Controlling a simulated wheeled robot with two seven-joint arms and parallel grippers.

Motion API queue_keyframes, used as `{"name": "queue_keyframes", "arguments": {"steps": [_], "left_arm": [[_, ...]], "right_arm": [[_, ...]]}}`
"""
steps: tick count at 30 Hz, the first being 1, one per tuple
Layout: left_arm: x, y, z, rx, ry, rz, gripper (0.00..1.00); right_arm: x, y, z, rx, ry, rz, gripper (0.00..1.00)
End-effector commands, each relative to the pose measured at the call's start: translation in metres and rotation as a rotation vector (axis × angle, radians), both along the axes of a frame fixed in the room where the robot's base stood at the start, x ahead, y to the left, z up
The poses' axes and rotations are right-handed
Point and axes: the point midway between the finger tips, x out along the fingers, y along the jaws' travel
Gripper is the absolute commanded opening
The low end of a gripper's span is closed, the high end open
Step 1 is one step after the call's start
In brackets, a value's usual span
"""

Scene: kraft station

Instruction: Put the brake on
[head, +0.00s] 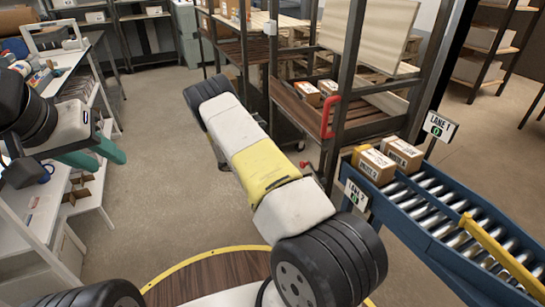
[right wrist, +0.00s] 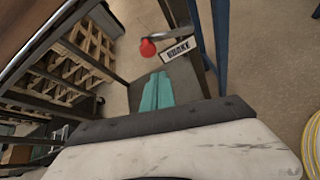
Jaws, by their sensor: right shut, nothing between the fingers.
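A red ball knob (right wrist: 148,48) shows in the right wrist view, beside a white label (right wrist: 178,50) that seems to read "BRAKE". My right gripper (right wrist: 157,78) has its teal fingers together and empty. Its tips point toward the knob and stay apart from it in the picture. In the head view my right arm reaches forward and hides its own gripper. My left gripper (head: 109,158) shows teal fingers beside the white shelving at the left; whether they are apart is unclear.
A dark rack cart (head: 285,98) with a red handle (head: 327,118) stands ahead. A roller conveyor (head: 460,225) with cartons (head: 374,166) lies at the right. A white shelf unit (head: 38,215) is at the left. Open floor (head: 165,150) lies between.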

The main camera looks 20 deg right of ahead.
Motion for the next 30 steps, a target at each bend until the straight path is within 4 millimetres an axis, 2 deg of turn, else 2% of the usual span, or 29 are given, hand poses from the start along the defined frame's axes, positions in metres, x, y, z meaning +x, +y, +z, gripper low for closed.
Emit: {"name": "queue_keyframes", "arguments": {"steps": [1,6,20,25,30], "left_arm": [[0.000,0.000,0.000,0.000,0.000,0.000,0.36],[0.000,0.000,0.000,0.000,0.000,0.000,0.36],[0.000,0.000,0.000,0.000,0.000,0.000,0.36],[0.000,0.000,0.000,0.000,0.000,0.000,0.36],[0.000,0.000,0.000,0.000,0.000,0.000,0.36]], "right_arm": [[0.001,-0.001,-0.012,-0.024,0.022,0.029,0.00],[0.004,-0.001,-0.031,-0.068,0.058,0.086,0.00],[0.005,-0.003,-0.035,-0.077,0.065,0.098,0.00],[0.007,-0.019,-0.043,-0.077,0.066,0.095,0.00],[0.012,-0.049,-0.059,-0.076,0.066,0.094,0.00]]}}
